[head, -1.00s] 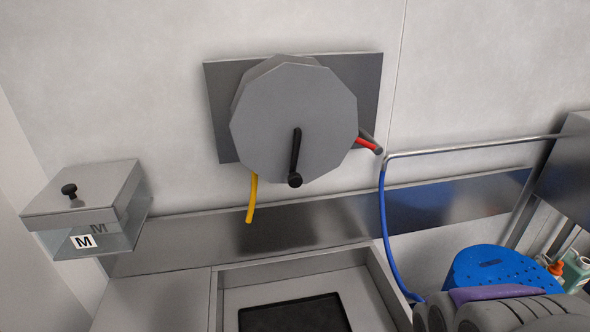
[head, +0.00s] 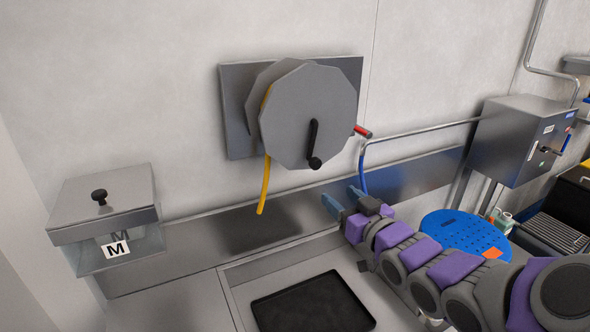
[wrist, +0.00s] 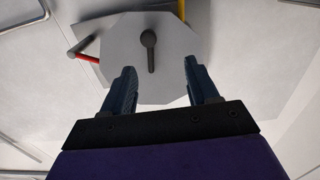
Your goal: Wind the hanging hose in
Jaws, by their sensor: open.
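A grey, many-sided hose reel (head: 308,110) is mounted on a metal plate on the wall. A black crank handle (head: 314,146) is on its front face, its knob hanging low. A yellow hose (head: 265,185) hangs down from the reel's left side, its end free above the metal ledge. My gripper (head: 345,200) is open and empty, below and to the right of the reel. In the wrist view its two fingers (wrist: 158,85) stand apart, with the reel (wrist: 130,75) and the crank handle (wrist: 150,50) beyond and between them.
A lidded clear box marked M (head: 105,215) is at the left. A black mat (head: 313,302) lies in the basin below. At the right are a blue perforated disc (head: 466,235), a metal pipe (head: 420,131) and a control box (head: 520,138). A red-handled piece (head: 362,131) sits beside the reel.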

